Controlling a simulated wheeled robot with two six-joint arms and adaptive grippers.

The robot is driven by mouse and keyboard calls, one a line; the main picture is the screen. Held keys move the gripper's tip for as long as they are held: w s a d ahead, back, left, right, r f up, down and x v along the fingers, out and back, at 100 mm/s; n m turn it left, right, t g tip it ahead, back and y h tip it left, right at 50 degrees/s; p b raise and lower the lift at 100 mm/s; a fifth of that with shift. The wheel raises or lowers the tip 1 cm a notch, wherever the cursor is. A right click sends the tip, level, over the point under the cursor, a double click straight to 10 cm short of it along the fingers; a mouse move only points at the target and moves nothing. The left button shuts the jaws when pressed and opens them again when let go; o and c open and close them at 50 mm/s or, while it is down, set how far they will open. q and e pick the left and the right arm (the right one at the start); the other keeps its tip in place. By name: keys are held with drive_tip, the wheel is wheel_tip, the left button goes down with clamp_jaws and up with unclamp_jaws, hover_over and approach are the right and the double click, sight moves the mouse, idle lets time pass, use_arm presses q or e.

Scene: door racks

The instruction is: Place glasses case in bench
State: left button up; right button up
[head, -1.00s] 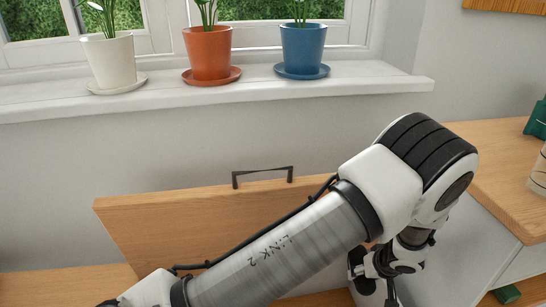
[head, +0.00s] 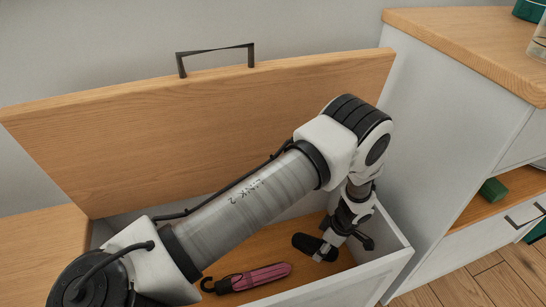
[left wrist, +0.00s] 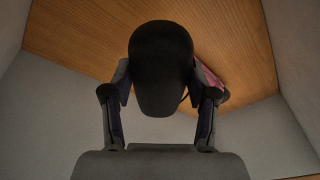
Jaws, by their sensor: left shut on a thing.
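The glasses case (head: 309,245) is black and rounded. My left gripper (head: 329,240) is shut on it inside the open bench (head: 357,285). The left wrist view shows the case (left wrist: 160,60) between the two fingers (left wrist: 160,98), with the wooden bench floor beyond it. I cannot tell whether the case touches the floor. The bench has white walls, and its wooden lid (head: 220,115) stands raised at the back. My left arm crosses in front and hides part of the interior. My right gripper is not in view.
A pink folding umbrella (head: 255,277) with a dark hooked handle lies on the bench floor, left of the case. A white cabinet with a wooden top (head: 480,45) stands on the right. A green object (head: 493,190) lies on its open shelf.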

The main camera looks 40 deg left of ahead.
sight(315, 268)
use_arm(q)
wheel_tip(315, 268, down, 11)
drive_tip(key=b, duration=0.5)
drive_tip(key=shift+r, duration=0.35)
drive_tip(key=shift+f, duration=0.25)
drive_tip(key=o, duration=1.5)
drive_tip(key=shift+r, duration=0.1)
drive_tip(key=shift+r, duration=0.1)
